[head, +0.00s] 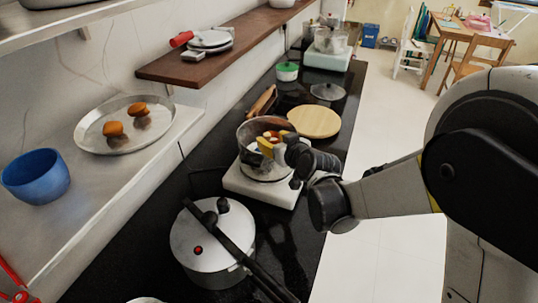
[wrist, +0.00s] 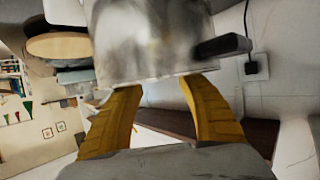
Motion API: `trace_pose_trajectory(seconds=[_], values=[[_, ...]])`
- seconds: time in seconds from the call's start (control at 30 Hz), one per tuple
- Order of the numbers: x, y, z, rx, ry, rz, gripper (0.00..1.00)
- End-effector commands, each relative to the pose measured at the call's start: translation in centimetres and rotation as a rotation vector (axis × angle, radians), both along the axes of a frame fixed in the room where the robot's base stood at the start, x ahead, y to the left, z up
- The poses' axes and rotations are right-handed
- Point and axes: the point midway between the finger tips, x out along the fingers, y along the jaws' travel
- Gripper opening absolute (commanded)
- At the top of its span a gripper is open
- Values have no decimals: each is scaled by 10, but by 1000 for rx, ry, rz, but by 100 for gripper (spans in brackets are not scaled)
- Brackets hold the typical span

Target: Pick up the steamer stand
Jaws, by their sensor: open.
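No thing in view is clearly a steamer stand; I cannot tell which item it is. My gripper (head: 270,143) is open, its yellow fingers at the near right side of a round, see-through-looking pot (head: 247,133) on a white square unit (head: 243,185). In the wrist view my gripper (wrist: 163,82) has its two fingers spread apart. A grey metal vessel (wrist: 150,40) with a dark handle (wrist: 222,46) fills the space just beyond the fingertips and hides what lies behind it. I cannot tell whether the fingers touch it.
A lidded pressure cooker (head: 212,240) stands nearer on the black counter. A round wooden board (head: 314,121) and a green-lidded container (head: 287,71) lie beyond. A brown shelf (head: 225,52) overhangs the left side. A blue bowl (head: 36,177) and metal tray (head: 92,140) occupy the pale shelf.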

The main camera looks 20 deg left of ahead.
Motion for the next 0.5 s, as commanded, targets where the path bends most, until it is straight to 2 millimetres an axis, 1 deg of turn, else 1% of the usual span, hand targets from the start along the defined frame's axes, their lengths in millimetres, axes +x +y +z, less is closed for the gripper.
trace_pose_trajectory(seconds=[0.2,0.3,0.5], values=[[25,19,-12,1,1,1,46],[34,27,-16,0,0,1,46],[38,30,-16,1,1,0,46]])
